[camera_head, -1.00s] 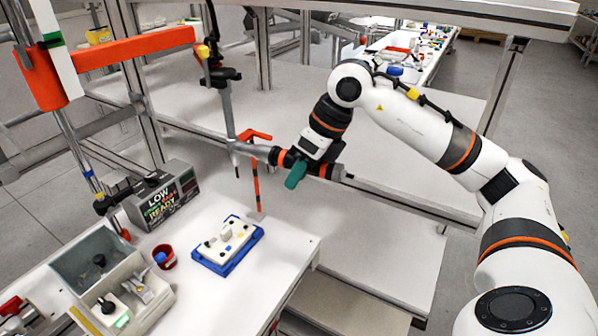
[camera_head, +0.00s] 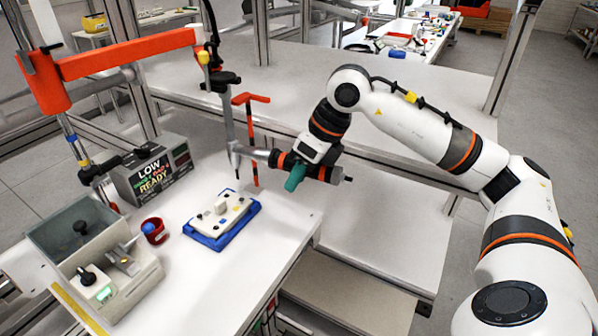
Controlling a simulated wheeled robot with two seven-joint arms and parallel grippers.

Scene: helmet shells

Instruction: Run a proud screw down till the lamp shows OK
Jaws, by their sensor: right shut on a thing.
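My right gripper (camera_head: 304,171) is shut on the grip of the screwdriver tool (camera_head: 258,154), which hangs from an orange jointed arm. The tool lies roughly level, with its angled head and thin dark bit (camera_head: 237,172) pointing down at the left end. The bit is above and behind the white plate (camera_head: 222,212), apart from it. The plate sits in a blue tray (camera_head: 246,226) and carries several small dark and coloured spots; which screw is proud is too small to tell. My left gripper is not in view.
A grey bin unit (camera_head: 75,238) with black knobs stands at the left. A small red cup (camera_head: 154,231) holds something blue. An orange T-shaped rod (camera_head: 252,135) stands behind the tool.

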